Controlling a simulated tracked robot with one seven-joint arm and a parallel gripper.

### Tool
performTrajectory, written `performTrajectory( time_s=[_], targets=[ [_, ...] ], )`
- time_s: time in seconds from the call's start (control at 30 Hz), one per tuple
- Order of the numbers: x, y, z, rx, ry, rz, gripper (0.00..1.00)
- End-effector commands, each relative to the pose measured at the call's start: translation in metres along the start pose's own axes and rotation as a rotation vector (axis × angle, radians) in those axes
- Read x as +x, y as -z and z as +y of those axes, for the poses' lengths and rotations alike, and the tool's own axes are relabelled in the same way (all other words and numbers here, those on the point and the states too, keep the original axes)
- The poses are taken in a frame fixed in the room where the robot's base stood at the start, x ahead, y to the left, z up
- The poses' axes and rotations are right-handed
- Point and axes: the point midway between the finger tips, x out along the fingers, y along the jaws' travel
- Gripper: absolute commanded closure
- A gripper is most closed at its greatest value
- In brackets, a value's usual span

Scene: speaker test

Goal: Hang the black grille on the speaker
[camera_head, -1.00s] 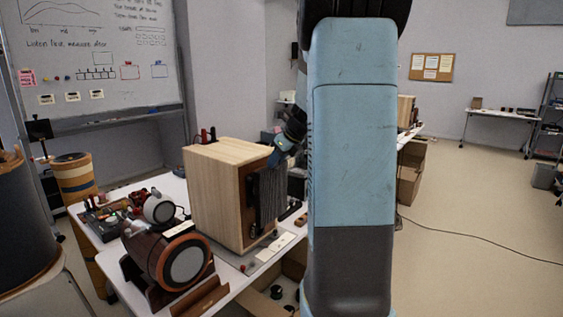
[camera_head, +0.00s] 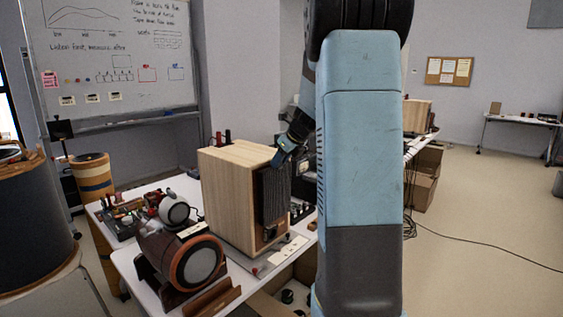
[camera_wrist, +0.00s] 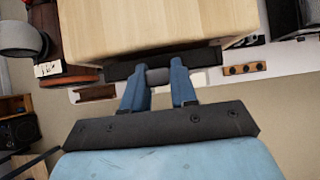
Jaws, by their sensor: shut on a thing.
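The speaker (camera_head: 228,198) is a pale wooden box standing upright on the white table. Its top fills the upper part of the wrist view (camera_wrist: 150,25). The black grille (camera_head: 273,192) is a dark, ribbed panel held upright along the speaker's front face. In the wrist view I see its top edge as a dark bar (camera_wrist: 120,70) along the speaker's front edge. My gripper (camera_wrist: 158,75) is shut on the grille's top edge; in the head view (camera_head: 278,158) it reaches down from the upper right. I cannot tell whether the grille touches the face. The lower front below the grille shows dark parts.
The white table (camera_head: 130,262) also bears a brown drum-shaped speaker (camera_head: 190,262) at front left and small gear behind it. A red-topped post (camera_head: 227,135) shows behind the speaker. An open cardboard box is below the table's edge. Floor at right is free apart from a cable.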

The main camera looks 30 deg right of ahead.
Motion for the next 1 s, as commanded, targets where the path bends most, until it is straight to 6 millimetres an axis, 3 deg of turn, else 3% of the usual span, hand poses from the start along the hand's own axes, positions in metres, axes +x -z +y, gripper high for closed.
performTrajectory(
  time_s=[1.0],
  targets=[
    [-0.0054, 0.0039, 0.0005, 0.000, -0.001, 0.000, 1.00]
  ],
)
